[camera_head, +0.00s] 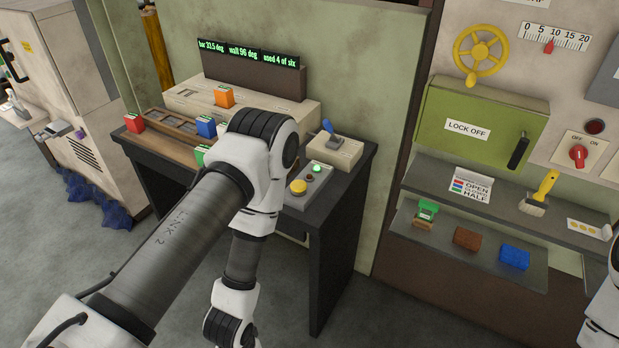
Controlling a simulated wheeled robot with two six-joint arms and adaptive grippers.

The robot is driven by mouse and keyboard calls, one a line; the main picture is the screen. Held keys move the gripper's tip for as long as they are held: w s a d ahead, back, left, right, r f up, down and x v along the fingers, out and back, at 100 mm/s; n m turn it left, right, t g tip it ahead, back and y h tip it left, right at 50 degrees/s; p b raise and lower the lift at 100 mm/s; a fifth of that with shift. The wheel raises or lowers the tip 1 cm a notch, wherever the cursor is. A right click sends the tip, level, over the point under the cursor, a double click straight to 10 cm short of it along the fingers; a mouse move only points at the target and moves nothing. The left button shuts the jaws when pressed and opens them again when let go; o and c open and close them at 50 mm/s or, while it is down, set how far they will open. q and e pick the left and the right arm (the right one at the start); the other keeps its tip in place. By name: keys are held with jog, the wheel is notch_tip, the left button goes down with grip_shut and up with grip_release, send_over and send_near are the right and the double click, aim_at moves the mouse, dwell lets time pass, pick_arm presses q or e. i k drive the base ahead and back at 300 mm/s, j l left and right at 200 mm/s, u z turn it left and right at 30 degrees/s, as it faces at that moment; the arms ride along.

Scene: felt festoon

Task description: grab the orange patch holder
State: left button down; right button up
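An orange block (224,97), which looks like the orange patch holder, sits on top of the beige unit (185,98) on the dark table. Its top carries a pale patch. My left arm crosses the picture from the lower left and bends down in front of the table, hiding part of the table top. Its gripper is below the picture edge. Only a piece of my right arm shows at the right edge, and its gripper is not in view.
A red block (134,122), a blue block (206,126) and a partly hidden green block (200,155) stand near the orange one. Wall shelves (470,245) stand at right.

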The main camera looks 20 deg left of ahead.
aim_at(223, 95)
jog(key=u, duration=1.3)
